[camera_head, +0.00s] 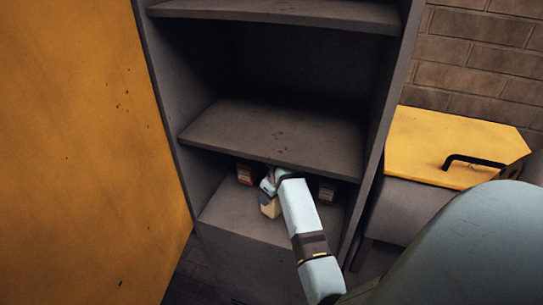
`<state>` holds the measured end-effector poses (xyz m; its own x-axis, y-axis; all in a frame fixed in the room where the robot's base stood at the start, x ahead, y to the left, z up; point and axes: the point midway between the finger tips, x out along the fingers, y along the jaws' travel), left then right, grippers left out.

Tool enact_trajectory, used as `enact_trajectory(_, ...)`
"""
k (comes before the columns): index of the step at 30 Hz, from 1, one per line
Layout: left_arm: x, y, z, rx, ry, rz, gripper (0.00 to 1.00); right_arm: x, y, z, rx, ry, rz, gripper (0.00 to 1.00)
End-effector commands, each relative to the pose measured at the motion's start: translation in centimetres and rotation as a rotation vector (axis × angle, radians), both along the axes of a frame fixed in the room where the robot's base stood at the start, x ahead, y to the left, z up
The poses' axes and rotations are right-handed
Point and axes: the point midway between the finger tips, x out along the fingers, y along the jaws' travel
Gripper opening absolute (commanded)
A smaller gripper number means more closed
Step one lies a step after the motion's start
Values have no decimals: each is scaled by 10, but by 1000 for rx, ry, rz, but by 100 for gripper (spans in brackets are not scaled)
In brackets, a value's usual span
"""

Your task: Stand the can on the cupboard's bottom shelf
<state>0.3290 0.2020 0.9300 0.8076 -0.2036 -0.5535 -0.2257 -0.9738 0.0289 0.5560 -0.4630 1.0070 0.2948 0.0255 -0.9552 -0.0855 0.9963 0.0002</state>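The grey cupboard stands open in the middle of the head view. Its bottom shelf (240,222) lies below a middle shelf (270,132). My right arm comes in from the lower right, and its gripper (267,190) is inside the bottom compartment. A small cream object (270,208), which may be the can, is right at the gripper, low over or on the bottom shelf. The arm partly hides it, and I cannot tell whether the fingers are closed on it. My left gripper is not in view.
A red-orange container (244,174) stands left on the bottom shelf, and a dark one (327,192) stands to the right of my gripper. The yellow door (80,150) is open at left. A yellow-lidded box (440,145) stands right of the cupboard. The shelf front is clear at left.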

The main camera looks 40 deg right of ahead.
Motion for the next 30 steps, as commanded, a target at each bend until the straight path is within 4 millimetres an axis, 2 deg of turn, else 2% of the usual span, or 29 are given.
enact_trajectory(16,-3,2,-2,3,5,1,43,1,0,-11,-1,-2,0,26)
enact_trajectory(17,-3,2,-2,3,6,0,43,0,0,-12,0,0,0,66)
enact_trajectory(20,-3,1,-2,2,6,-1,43,0,0,-12,0,0,0,89)
enact_trajectory(30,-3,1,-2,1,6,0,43,0,-1,-8,-2,-1,0,89)
